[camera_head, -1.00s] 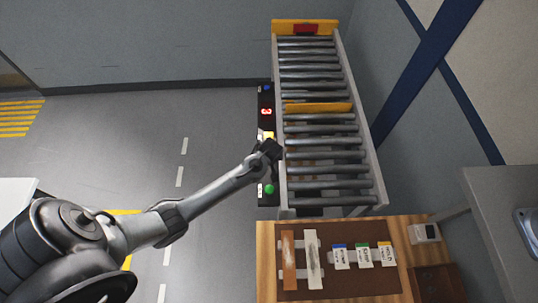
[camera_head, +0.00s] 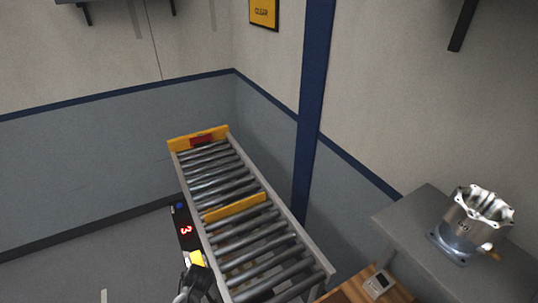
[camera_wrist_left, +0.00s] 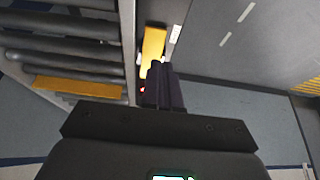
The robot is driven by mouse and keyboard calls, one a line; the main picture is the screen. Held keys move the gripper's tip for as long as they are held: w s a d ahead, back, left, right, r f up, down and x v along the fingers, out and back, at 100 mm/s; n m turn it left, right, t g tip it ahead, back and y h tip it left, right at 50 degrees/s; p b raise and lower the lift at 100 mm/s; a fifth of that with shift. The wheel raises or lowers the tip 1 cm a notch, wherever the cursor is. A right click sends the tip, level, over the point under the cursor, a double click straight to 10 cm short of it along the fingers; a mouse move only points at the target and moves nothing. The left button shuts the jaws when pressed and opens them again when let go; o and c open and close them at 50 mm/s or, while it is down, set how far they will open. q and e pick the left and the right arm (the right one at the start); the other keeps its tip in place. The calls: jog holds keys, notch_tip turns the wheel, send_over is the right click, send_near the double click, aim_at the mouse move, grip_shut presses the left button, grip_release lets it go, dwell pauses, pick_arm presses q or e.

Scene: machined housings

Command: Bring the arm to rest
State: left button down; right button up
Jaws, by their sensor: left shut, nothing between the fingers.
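My left gripper (camera_head: 194,270) shows at the bottom of the head view, beside the near part of the control strip (camera_head: 185,232) along the conveyor's left side. In the left wrist view its two dark fingers (camera_wrist_left: 162,75) are together with nothing between them. They point toward a yellow part (camera_wrist_left: 152,48) of the strip; whether they touch it I cannot tell. In the head view this yellow part (camera_head: 196,258) lies just above the gripper. The strip carries a red lit "3" and a blue button. My right gripper is not in view.
The roller conveyor (camera_head: 284,232) has a yellow end stop (camera_head: 182,143) and a yellow crossbar (camera_head: 235,207). A metal housing (camera_head: 474,222) stands on a grey table (camera_head: 400,222) at right. Open floor lies left.

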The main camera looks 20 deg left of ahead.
pick_arm(q)
jog(key=s+d+f+g+p, duration=0.1)
jog(key=s+d+f+p, duration=0.2)
jog(key=s, duration=0.7)
jog(key=s+d+r+m+h+p, duration=0.25)
jog(key=s+d+r, duration=0.2)
jog(key=s, duration=0.35)
jog(key=s+d+r+m, duration=0.1)
jog(key=d+r+m, duration=0.1)
jog(key=r, duration=0.4)
jog(key=s+d+r+m+t+h+p, duration=0.1)
jog(key=d+r+m, duration=0.1)
jog(key=r, duration=0.4)
jog(key=s+d+r+m, duration=0.2)
jog(key=r+m, duration=0.2)
jog(key=r, duration=0.2)
jog(key=shift+d+m+p, duration=0.2)
jog(key=shift+m+p, duration=0.15)
jog(key=shift+p, duration=0.05)
